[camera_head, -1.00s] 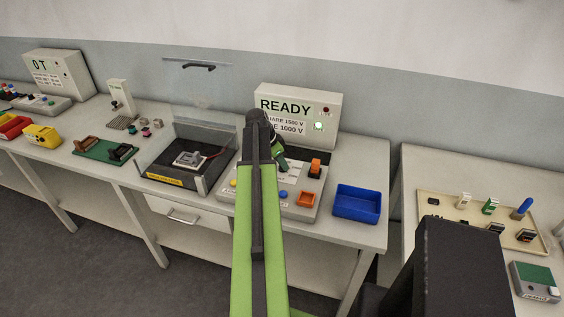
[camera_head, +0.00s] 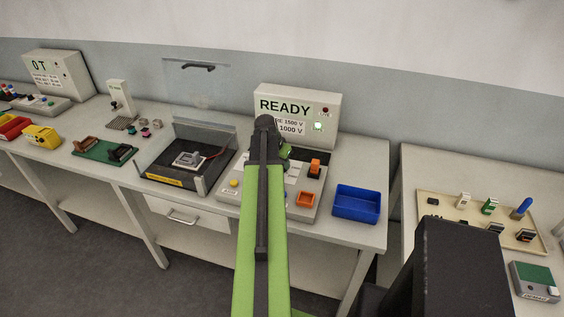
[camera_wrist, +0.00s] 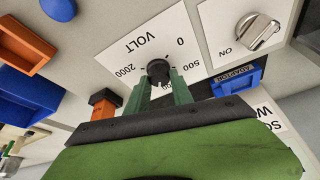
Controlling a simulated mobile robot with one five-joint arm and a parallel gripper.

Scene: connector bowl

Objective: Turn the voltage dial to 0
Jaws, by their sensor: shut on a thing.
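The voltage dial (camera_wrist: 158,70) is a round black knob on a white plate (camera_wrist: 142,45) marked VOLT. In the wrist view, 0 and 500 are at its right and 2000 is at its lower left. A light mark at the knob's lower edge points down between my fingers, toward a part of the scale that is hidden. My gripper (camera_wrist: 159,82) has its green fingers on both sides of the dial, shut on it. The head view shows the display box (camera_head: 297,113) reading READY, with 1500 V and 1000 V partly covered by my arm, and a green light lit.
A silver switch (camera_wrist: 258,33) marked ON and a blue ADAPTOR part (camera_wrist: 236,77) are close by. An orange block (camera_wrist: 103,102) stands near my left finger. On the table are a blue bin (camera_head: 357,203) and a black tray (camera_head: 186,176) with a raised clear lid.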

